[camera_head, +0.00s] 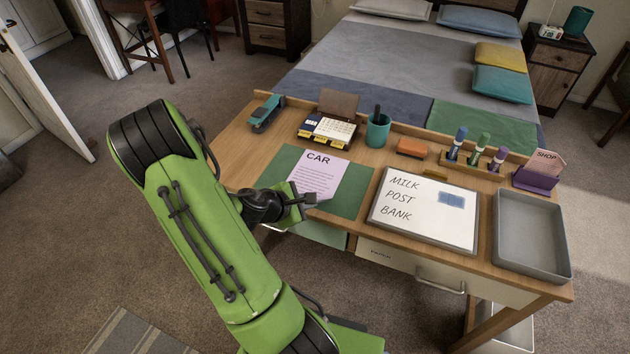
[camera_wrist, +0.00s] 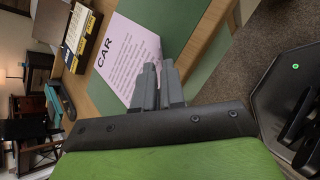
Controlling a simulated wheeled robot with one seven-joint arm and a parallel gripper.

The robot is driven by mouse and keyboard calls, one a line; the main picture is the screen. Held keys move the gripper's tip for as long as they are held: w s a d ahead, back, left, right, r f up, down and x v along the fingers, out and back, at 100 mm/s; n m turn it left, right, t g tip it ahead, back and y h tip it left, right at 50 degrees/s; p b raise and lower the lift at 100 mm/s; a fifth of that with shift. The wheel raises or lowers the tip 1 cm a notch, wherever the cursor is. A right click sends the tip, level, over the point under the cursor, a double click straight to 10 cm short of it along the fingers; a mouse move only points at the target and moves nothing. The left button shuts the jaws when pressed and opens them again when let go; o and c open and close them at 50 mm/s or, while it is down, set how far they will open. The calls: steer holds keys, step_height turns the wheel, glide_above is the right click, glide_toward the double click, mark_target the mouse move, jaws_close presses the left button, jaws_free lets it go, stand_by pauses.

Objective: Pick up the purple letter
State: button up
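The purple letter (camera_head: 322,177) is a pale lilac sheet headed "CAR" with lines of small print. It lies on the green blotter (camera_head: 355,200) on the desk. In the wrist view the letter (camera_wrist: 122,60) is left of the fingers, which overlap its near edge. My gripper (camera_head: 314,198) is at the letter's lower edge in the head view, hiding part of it. In the wrist view its two grey fingers (camera_wrist: 158,68) are close together with a narrow gap. I cannot tell whether they touch or hold the paper.
A whiteboard (camera_head: 425,208) lies to the right, then a grey tray (camera_head: 501,251). A purple holder (camera_head: 535,181) bears a pink "SHOP" card (camera_head: 550,162).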

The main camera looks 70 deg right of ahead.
mark_target(321, 201)
steer(key=b+x, duration=0.2)
steer(key=x, duration=0.3)
steer(key=shift+s+d+f, duration=0.2)
steer(key=shift+d+f, duration=0.05)
steer(key=shift+d, duration=0.05)
steer(key=shift+r, duration=0.1)
jaws_close()
